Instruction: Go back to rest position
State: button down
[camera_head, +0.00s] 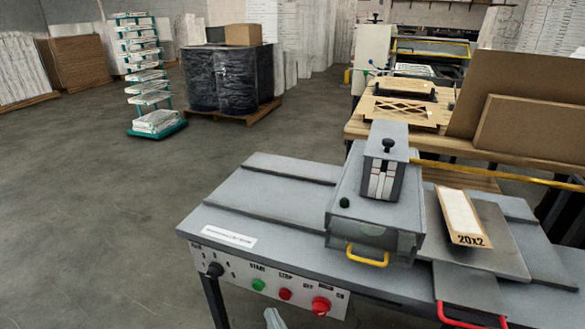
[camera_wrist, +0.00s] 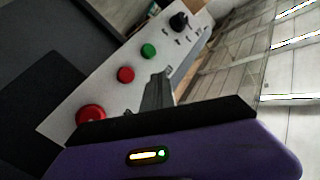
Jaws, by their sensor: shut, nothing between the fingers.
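My gripper (camera_wrist: 157,82) is in the wrist view, with its fingers together and nothing visible between them. They point toward the machine's front panel (camera_wrist: 95,90), near the green button (camera_wrist: 148,51) and a red button (camera_wrist: 125,75); I cannot tell whether they touch. In the head view only the tip of my gripper (camera_head: 272,318) shows at the bottom edge, in front of the panel. A boxed filter (camera_head: 460,217) marked "20x2" lies on a grey plate (camera_head: 497,238) at the right of the machine.
The grey machine table (camera_head: 262,190) fills the near right, with a press head (camera_head: 375,215) and a yellow handle (camera_head: 367,257). A red handle (camera_head: 470,318) sticks out at the front. Open floor (camera_head: 90,210) lies to the left. A wooden workbench (camera_head: 400,115) stands behind.

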jog(key=s+d+r+h, duration=0.2)
jog(key=s+d, duration=0.6)
jog(key=s, duration=0.4)
jog(key=s+d+r+n+h, duration=0.1)
jog(key=s+d+r, duration=0.4)
jog(key=s, duration=0.8)
jog(key=s+d+r+g+h, duration=0.1)
jog(key=s+d+r+h, duration=0.3)
jog(key=s+d, duration=0.7)
jog(key=shift+s+d, duration=0.25)
jog(key=shift+s, duration=0.95)
jog(key=shift+r, duration=0.1)
